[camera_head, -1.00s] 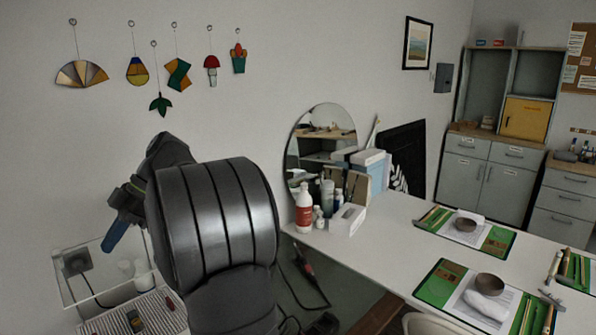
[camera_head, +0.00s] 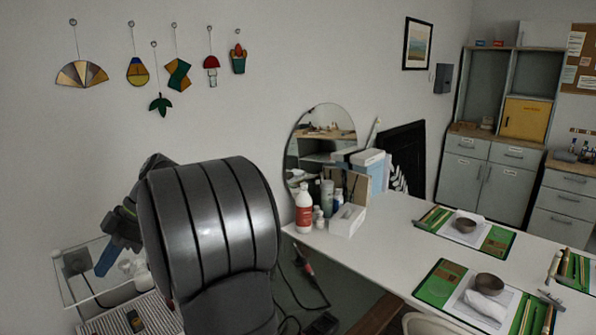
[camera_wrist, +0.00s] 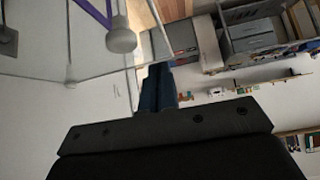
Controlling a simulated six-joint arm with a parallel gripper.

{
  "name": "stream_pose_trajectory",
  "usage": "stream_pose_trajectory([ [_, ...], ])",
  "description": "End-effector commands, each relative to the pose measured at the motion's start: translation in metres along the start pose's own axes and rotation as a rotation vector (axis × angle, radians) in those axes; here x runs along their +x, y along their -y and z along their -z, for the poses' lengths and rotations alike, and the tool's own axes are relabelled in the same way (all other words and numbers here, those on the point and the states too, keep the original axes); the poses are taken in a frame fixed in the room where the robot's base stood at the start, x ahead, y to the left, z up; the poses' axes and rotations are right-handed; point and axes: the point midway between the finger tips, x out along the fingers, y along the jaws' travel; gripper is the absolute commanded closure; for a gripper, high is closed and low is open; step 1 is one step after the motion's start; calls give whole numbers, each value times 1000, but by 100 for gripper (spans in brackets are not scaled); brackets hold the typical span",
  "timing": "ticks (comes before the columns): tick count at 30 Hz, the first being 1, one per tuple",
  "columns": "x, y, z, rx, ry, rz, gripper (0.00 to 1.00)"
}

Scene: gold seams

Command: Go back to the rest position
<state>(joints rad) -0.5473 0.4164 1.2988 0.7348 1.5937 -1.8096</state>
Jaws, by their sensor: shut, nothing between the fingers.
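My gripper (camera_head: 104,264) is at the left of the head view, partly behind my large dark arm link. Its blue fingers point down and slightly left, in front of or over a clear-sided box (camera_head: 66,282); I cannot tell which. The fingers are together with nothing visible between them. In the wrist view, the blue fingers (camera_wrist: 156,90) show beyond the dark gripper body.
A white ribbed surface (camera_head: 150,312) lies below the arm. A white table (camera_head: 390,240) to the right carries bottles, a tissue box (camera_head: 347,220) and green mats (camera_head: 440,283). A round mirror (camera_head: 318,140) stands behind. Glass ornaments hang on the wall.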

Motion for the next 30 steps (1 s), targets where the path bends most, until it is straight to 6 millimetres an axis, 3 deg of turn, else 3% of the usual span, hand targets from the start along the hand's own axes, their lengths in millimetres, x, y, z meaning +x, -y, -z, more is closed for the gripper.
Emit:
stream_pose_trajectory([
  [5, -16, -19, -32, 9, 2, -5, 100],
  [9, 4, 0, -7, 2, 3, -1, 100],
  [16, 34, 15, 25, 2, 2, 0, 100],
  [23, 65, 22, 58, 7, 2, -5, 100],
  [30, 89, 20, 85, 127, 1, -119, 100],
])
